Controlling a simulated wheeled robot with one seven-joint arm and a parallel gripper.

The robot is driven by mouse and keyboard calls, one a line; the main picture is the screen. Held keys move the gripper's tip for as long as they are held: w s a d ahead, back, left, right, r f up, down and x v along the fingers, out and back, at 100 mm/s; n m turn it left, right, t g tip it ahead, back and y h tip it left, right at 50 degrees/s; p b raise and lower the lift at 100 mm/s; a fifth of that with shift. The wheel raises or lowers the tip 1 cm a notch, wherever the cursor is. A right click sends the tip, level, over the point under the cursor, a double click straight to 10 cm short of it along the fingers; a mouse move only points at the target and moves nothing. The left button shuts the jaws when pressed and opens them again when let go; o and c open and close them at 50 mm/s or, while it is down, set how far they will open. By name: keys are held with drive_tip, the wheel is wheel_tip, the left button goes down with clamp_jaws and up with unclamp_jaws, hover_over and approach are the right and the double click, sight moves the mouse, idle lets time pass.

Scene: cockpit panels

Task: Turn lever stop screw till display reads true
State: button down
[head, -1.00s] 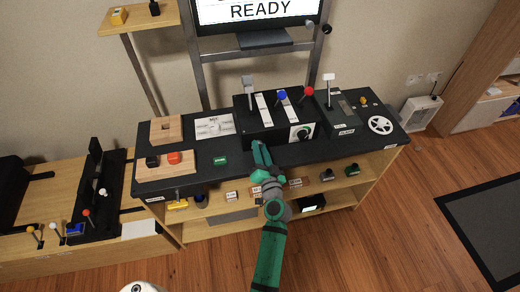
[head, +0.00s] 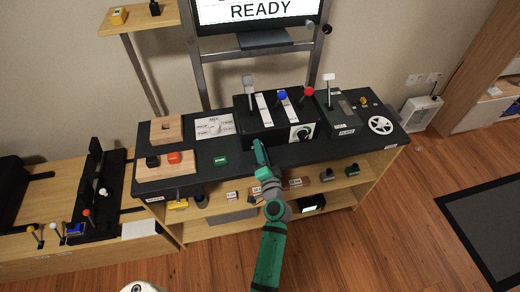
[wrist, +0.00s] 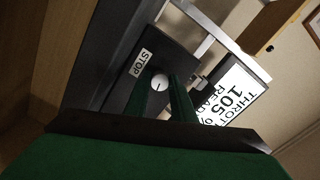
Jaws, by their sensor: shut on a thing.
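The stop screw (wrist: 159,83) shows in the wrist view as a small round white knob with a dark mark, beside a white STOP label (wrist: 142,63). The green fingers of my gripper (wrist: 164,84) are shut on the knob, one on each side. In the head view, my gripper (head: 259,146) reaches the front of the black lever box (head: 240,117), and the screw is hidden there. Grey, blue and red lever knobs stand on the box. The display (head: 258,12) reads READY in the head view; in the wrist view, the display (wrist: 237,97) shows 105 above READY.
The dark bench top (head: 210,174) holds a wooden block (head: 165,130), a board with black and red buttons (head: 167,166), a green block (head: 220,160) and a white wheel (head: 381,125). A white-knobbed lever (head: 328,78) stands to the right. Small items sit on the shelf below.

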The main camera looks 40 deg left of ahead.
drive_tip(key=shift+f, duration=0.1)
drive_tip(key=c, duration=1.5)
unclamp_jaws()
drive_tip(key=shift+s+d, duration=0.1)
drive_tip(key=v, duration=1)
drive_tip(key=shift+s+d, duration=0.15)
drive_tip(key=shift+s, duration=0.1)
